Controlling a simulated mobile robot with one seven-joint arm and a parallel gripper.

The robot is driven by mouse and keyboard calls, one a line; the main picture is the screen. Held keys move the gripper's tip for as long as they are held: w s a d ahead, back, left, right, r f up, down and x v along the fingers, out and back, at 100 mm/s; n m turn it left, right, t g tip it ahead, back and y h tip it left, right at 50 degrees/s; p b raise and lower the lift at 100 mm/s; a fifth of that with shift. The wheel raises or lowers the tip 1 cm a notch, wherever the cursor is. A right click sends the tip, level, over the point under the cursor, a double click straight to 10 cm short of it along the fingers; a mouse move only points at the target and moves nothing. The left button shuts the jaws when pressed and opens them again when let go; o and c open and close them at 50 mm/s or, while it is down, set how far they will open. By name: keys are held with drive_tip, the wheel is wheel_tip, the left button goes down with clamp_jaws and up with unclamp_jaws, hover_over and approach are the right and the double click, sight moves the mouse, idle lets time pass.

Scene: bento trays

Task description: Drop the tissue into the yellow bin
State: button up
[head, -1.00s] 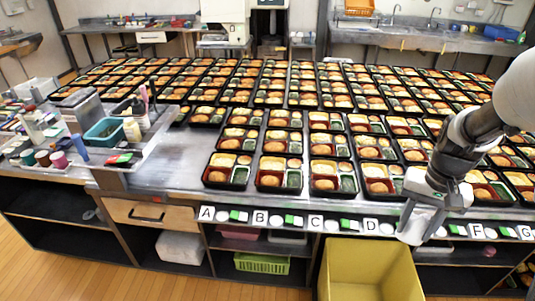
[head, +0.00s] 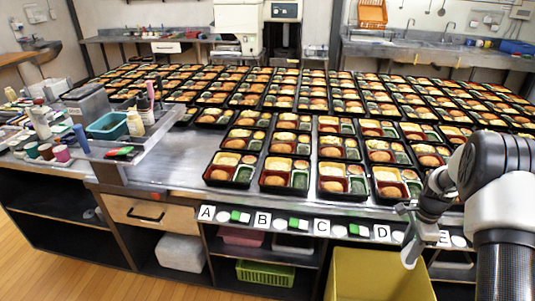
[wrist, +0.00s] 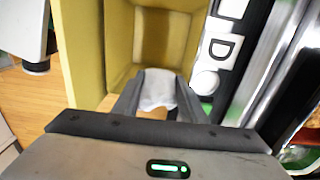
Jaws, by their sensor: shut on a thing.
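The yellow bin (head: 380,276) stands on the floor in front of the counter in the head view, open at the top. In the wrist view its yellow wall (wrist: 82,45) and hollow inside lie beyond my fingertips. My gripper (wrist: 157,95) is shut on the white tissue (wrist: 157,86), which sits between the two dark fingers. In the head view the tissue (head: 410,252) hangs by the bin's upper right rim, and my arm reaches in from the right. From the head view I cannot tell exactly how far over the opening it is.
The counter edge (head: 300,210) with lettered labels runs just behind the bin; label D (wrist: 221,47) is close on the right in the wrist view. Bento trays (head: 289,173) fill the counter. A green basket (head: 265,272) sits on a lower shelf. Wooden floor is free at the left.

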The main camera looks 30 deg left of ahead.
sight(405, 256)
wheel_tip(405, 256, down, 5)
drive_tip(key=shift+r+b, duration=0.1)
drive_tip(key=shift+b, duration=1)
drive_tip(key=o, duration=1.3)
wheel_tip(405, 256, up, 17)
drive_tip(key=shift+r+p, duration=0.15)
drive_tip(key=shift+p, duration=0.55)
